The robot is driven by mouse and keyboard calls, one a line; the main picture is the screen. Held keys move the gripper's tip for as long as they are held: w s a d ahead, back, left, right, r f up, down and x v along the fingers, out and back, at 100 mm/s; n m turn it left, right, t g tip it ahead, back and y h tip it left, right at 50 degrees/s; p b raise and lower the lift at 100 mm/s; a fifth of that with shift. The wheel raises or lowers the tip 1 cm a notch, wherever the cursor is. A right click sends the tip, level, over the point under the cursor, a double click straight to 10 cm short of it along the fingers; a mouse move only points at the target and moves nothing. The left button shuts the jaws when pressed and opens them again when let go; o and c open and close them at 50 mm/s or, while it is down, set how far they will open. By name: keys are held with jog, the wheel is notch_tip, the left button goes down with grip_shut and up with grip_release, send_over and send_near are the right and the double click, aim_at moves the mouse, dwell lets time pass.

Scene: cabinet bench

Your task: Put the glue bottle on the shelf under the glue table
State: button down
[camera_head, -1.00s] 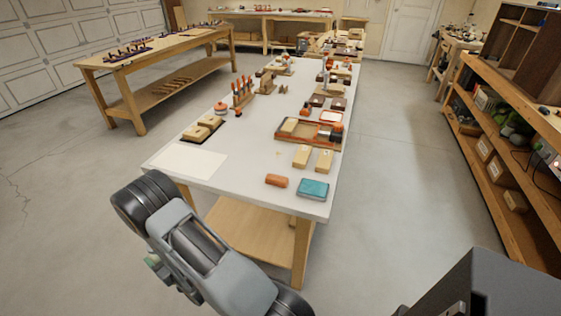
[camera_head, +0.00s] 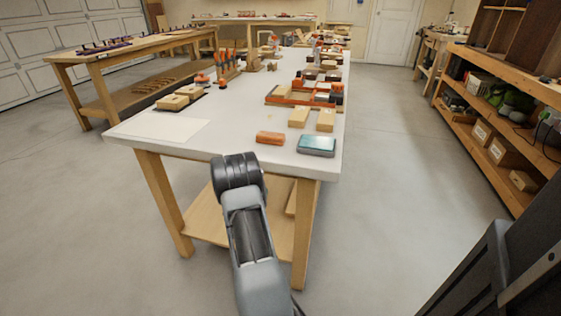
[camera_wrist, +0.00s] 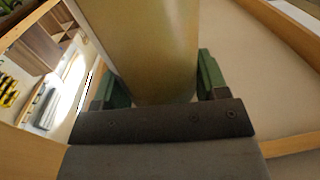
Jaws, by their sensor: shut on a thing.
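In the wrist view, my gripper (camera_wrist: 160,82) has its green fingers on either side of a large yellowish, smooth, rounded body, the glue bottle (camera_wrist: 142,38), and is shut on it. The bottle's far end runs out of the picture. In the head view my arm reaches to the near edge of the white-topped table (camera_head: 165,128); the gripper and bottle are hidden there. Under this table is a light wooden shelf (camera_head: 205,218), partly covered by my arm. I cannot tell whether the bottle touches the shelf.
Wooden table legs (camera_head: 303,235) stand close on both sides of my arm. On the tabletop are an orange block (camera_head: 270,138), a teal-topped box (camera_head: 316,145) and several wooden blocks. A wooden rack (camera_head: 495,165) stands at the right. The floor between is clear.

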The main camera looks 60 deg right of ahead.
jog(key=s+d+f+m+g+h+b, duration=0.1)
jog(key=s+d+f+m+g+b, duration=0.2)
jog(key=s+d+m+g, duration=0.45)
notch_tip(320, 180, down, 11)
jog(key=w+d+n+b, duration=0.1)
jog(key=d+n+b, duration=0.1)
jog(key=b, duration=0.2)
jog(key=shift+w+d+r+g+b, duration=0.15)
jog(key=shift+d+g+b, duration=0.15)
jog(key=shift+g, duration=0.15)
jog(key=shift+c, duration=0.8)
grip_release()
jog(key=shift+a+f, duration=0.1)
jog(key=shift+f, duration=0.1)
jog(key=shift+r, duration=0.1)
